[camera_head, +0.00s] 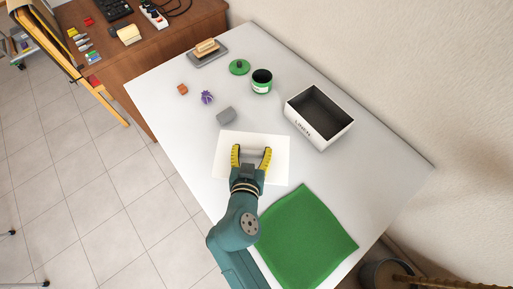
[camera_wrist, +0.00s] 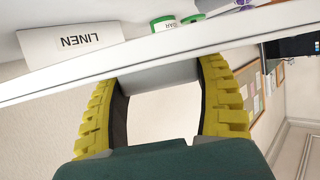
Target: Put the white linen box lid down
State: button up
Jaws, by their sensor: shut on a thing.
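The white linen box lid (camera_head: 226,170) is a flat white rectangle over the middle of the desk in the head view. In the wrist view its edge (camera_wrist: 50,88) runs as a long white strip across the picture. My gripper (camera_head: 251,156) is shut on the lid's grey handle (camera_wrist: 158,77), with a yellow finger on either side. The gap between lid and desk is hard to judge. The open white linen box (camera_head: 313,133) stands to the right of the lid, apart from it, with a dark inside. It shows upside down in the wrist view (camera_wrist: 70,42).
A green cloth (camera_head: 305,238) lies in front of the lid. A small grey block (camera_head: 226,116) sits just behind it.

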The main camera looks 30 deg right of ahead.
notch_tip(320, 180, down, 7)
jog(key=shift+f+b, duration=0.1)
jog(key=shift+b, duration=1.1)
jog(key=shift+r, duration=0.2)
jog(key=shift+f, duration=0.1)
jog(key=shift+f+b, duration=0.4)
jog(key=shift+b, duration=0.05)
jog(key=shift+f, duration=0.15)
